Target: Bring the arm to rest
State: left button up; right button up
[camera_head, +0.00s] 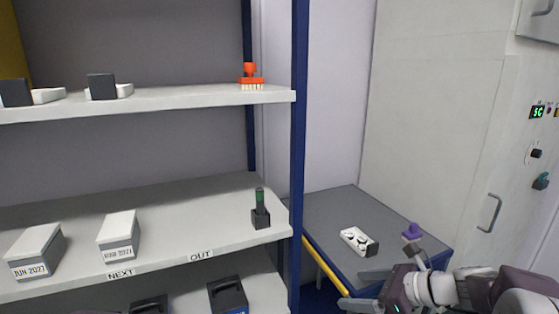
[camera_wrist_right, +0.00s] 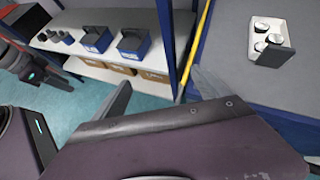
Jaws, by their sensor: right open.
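My right gripper (camera_head: 352,289) is at the lower right of the head view, in front of the grey table (camera_head: 335,215). Its two fingers are apart and nothing is between them. In the right wrist view the same open fingers (camera_wrist_right: 160,92) point toward the shelf and the yellow-edged table. The left arm does not show in the head view.
The table holds a white tray (camera_head: 352,236) with small round pieces and a purple-handled object (camera_head: 412,232). A blue-posted shelf (camera_head: 298,150) stands left, bearing boxes, a green-topped item (camera_head: 260,205) and an orange brush (camera_head: 250,77). A tall grey cabinet (camera_head: 440,110) stands behind.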

jog(key=s+a+f+n+g+h, duration=0.2)
jog(key=s+a+f+n+g, duration=0.4)
jog(key=s+a+f+n, duration=0.3)
jog(key=s+d+f+n+h, duration=0.65)
jog(key=s+n, duration=0.25)
jog(key=n, duration=0.5)
notch_tip(320, 180, up, 19)
jog(key=w+d+n+p, duration=0.1)
jog(key=n+p, duration=0.1)
jog(key=p, duration=1.7)
jog(key=shift+w+d+n, duration=0.15)
jog(key=shift+w+n, duration=0.15)
jog(key=shift+f, duration=0.1)
